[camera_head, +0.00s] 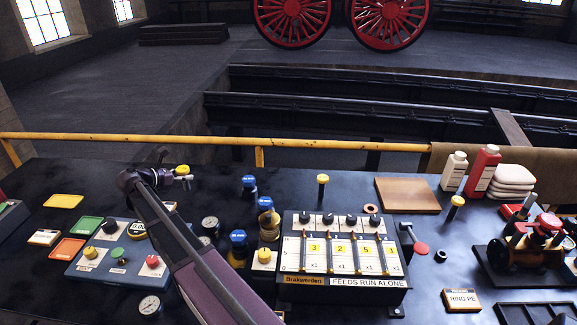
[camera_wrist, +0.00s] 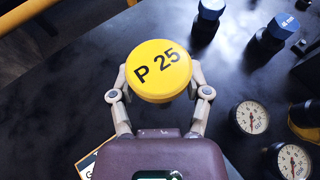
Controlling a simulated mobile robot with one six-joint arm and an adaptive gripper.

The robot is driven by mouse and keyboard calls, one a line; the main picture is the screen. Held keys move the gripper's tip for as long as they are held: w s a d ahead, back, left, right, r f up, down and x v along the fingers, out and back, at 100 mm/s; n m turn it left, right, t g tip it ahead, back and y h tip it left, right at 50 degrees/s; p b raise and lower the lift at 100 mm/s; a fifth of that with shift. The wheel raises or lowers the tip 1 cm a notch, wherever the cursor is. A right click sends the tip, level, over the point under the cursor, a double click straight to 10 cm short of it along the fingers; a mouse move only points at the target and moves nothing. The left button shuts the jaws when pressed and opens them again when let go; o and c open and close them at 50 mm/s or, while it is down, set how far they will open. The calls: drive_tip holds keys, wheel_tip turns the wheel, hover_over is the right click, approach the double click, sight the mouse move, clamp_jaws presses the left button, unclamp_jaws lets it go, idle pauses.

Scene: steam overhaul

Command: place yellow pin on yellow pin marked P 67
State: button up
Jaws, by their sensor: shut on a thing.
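My gripper (camera_head: 183,178) is shut on a yellow pin (camera_head: 182,169), held above the back left of the table. In the wrist view the pin's round top (camera_wrist: 158,70) reads "P 25" and sits between the two fingers (camera_wrist: 158,88). Its shaft is hidden below the cap there. Other yellow-topped pins show in the head view: one upright behind the numbered feed box (camera_head: 322,180), one towards the right (camera_head: 456,202), and one low at the box's left side (camera_head: 264,256). Their markings are too small to read, so I cannot tell which is P 67.
Blue-capped pieces (camera_head: 249,183) and gauges (camera_head: 210,223) stand between my arm and the feed box (camera_head: 340,262). A button panel (camera_head: 117,257) lies left of my arm. A wooden board (camera_head: 407,196), bottles (camera_head: 482,170) and a red-topped valve (camera_head: 535,250) are at the right.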

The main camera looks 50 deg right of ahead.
wheel_tip(320, 180, up, 17)
drive_tip(key=p, duration=1.7)
drive_tip(key=shift+s, duration=0.15)
